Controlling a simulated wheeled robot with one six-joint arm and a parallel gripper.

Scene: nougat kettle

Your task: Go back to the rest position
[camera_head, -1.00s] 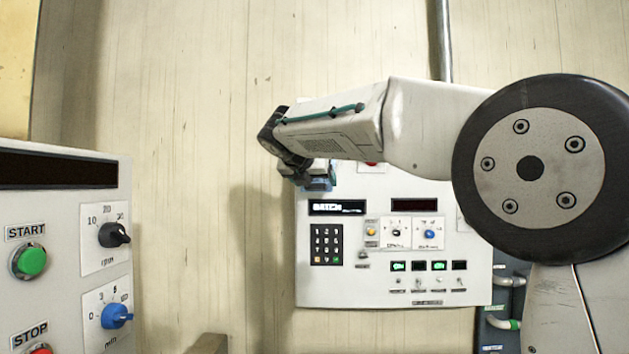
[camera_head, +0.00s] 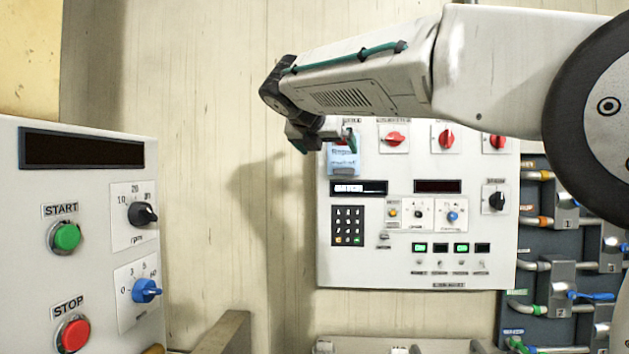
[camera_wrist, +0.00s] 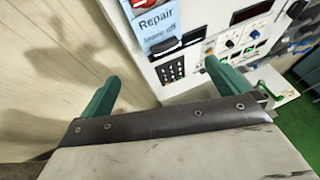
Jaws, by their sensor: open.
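My gripper (camera_head: 325,140) is at the end of my arm, in front of the upper left corner of the white control panel (camera_head: 350,272) in the head view. In the wrist view its two green fingers are spread wide and nothing shows between them (camera_wrist: 160,92). A blue and white tag reading "Repair" (camera_wrist: 157,22) hangs on the panel just beyond the fingers. It also shows in the head view (camera_head: 344,161), partly behind the gripper. I cannot tell the gap between the fingers and the panel.
A nearer panel at the left has a green START button (camera_head: 67,236), a red STOP button (camera_head: 73,334) and two knobs. Pipes and valves with a blue handle (camera_head: 590,296) stand at the right. Bare wall (camera_head: 200,150) lies between the panels.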

